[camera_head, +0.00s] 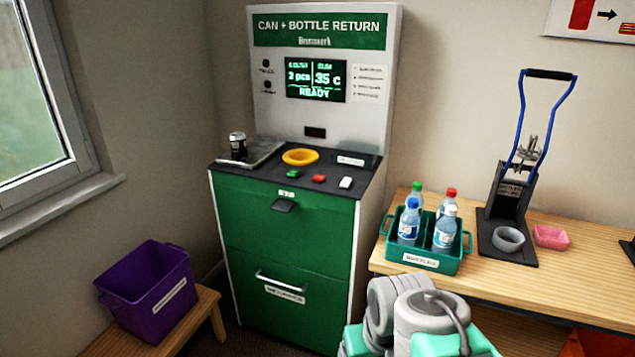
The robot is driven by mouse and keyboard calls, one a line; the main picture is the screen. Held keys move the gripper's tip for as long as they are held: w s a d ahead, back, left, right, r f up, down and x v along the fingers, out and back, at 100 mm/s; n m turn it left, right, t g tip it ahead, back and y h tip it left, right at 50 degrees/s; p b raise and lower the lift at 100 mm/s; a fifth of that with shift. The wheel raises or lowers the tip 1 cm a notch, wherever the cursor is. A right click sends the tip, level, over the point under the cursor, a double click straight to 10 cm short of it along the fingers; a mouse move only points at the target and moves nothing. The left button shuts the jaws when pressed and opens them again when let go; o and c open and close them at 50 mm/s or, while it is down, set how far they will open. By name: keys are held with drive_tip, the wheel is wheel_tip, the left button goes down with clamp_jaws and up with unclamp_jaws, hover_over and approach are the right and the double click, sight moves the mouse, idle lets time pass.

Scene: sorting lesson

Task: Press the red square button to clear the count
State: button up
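The red button (319,178) sits on the black top ledge of the green and white can and bottle return machine (270,230). It lies between a green button (293,174) on its left and a white button (345,183) on its right. Nothing covers it. The lit display (316,80) above reads 2 pcs, 35 c and READY. My grey and teal arm links show at the bottom, in front of the wooden table and to the right of the machine. My gripper's fingers are not in view.
A yellow ring (300,157) surrounds an opening behind the buttons; a dark can (238,146) stands on a tray left of it. A green crate (445,262) of bottles is on the wooden table (540,283), near a blue-handled press (508,190). A purple bin (140,300) stands on a bench.

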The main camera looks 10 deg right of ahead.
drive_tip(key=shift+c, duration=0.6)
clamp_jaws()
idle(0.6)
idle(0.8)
